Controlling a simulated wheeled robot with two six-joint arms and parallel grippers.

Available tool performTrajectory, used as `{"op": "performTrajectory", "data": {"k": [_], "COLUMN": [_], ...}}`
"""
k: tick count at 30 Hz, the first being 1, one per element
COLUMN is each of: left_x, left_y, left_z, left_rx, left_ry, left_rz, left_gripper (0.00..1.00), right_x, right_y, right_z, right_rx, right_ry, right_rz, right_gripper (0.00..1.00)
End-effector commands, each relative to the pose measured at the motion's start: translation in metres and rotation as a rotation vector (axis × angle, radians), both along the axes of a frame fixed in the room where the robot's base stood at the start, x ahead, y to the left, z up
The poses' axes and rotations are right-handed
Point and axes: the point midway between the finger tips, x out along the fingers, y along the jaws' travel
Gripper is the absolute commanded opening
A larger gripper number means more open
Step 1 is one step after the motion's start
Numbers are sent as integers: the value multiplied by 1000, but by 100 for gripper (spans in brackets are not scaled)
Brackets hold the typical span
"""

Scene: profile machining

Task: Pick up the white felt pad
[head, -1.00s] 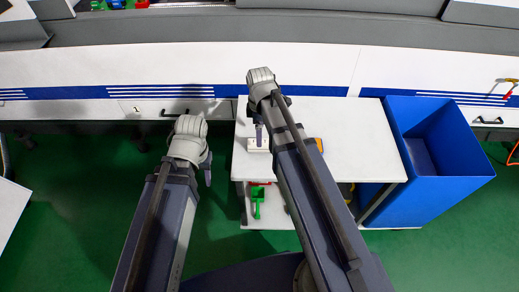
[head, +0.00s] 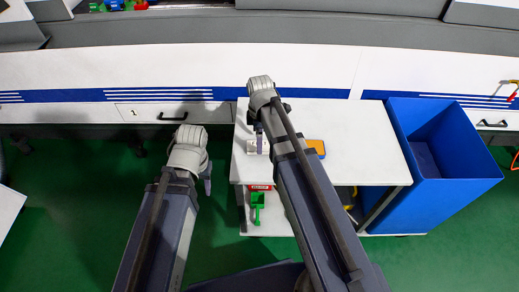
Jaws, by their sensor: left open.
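A small whitish item (head: 251,147) lies on the white cart top (head: 360,150), under my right gripper. It may be the white felt pad, but it is too small and too covered to tell. My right gripper (head: 260,142) points down over it; its fingers are mostly hidden by my own wrist and forearm, so I cannot tell whether they touch it. My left gripper (head: 207,183) is open and empty, hanging over the green floor left of the cart.
An orange and blue item (head: 316,148) lies on the cart top, right of my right forearm. A green item (head: 257,206) and a red one (head: 261,187) sit on the lower shelf. A blue bin (head: 460,190) stands right of the cart. A white bench with drawers (head: 160,112) runs behind.

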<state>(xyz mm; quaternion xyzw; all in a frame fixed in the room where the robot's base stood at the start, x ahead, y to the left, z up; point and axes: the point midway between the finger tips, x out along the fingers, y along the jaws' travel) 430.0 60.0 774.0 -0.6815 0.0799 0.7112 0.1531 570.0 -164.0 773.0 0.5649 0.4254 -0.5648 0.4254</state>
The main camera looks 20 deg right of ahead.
Motion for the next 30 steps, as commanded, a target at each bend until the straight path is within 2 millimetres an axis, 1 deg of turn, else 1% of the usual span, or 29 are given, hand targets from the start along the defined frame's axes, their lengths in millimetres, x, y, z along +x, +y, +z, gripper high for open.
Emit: {"op": "performTrajectory", "data": {"k": [1, 4, 7, 10, 17, 20, 30], "left_x": [0, 0, 0, 0, 0, 0, 0], "left_y": [0, 0, 0, 0, 0, 0, 0], "left_z": [-12, -26, -37, -41, -39, -39, -39], "left_rx": [0, 0, 0, 0, 0, 0, 0], "left_ry": [0, 0, 0, 0, 0, 0, 0], "left_rz": [0, 0, 0, 0, 0, 0, 0], "left_gripper": [50, 50, 50, 50, 50, 50, 50], "right_x": [2, 5, 4, 4, 4, 4, 4], "right_y": [2, 4, 4, 4, 4, 4, 4], "right_z": [-12, -26, -37, -41, -39, -39, -39], "right_rx": [0, 0, 0, 0, 0, 0, 0], "right_ry": [0, 0, 0, 0, 0, 0, 0], "right_rz": [1, 1, 0, 0, 0, 0, 0], "right_gripper": [91, 91, 91, 91, 91, 81, 43]}}
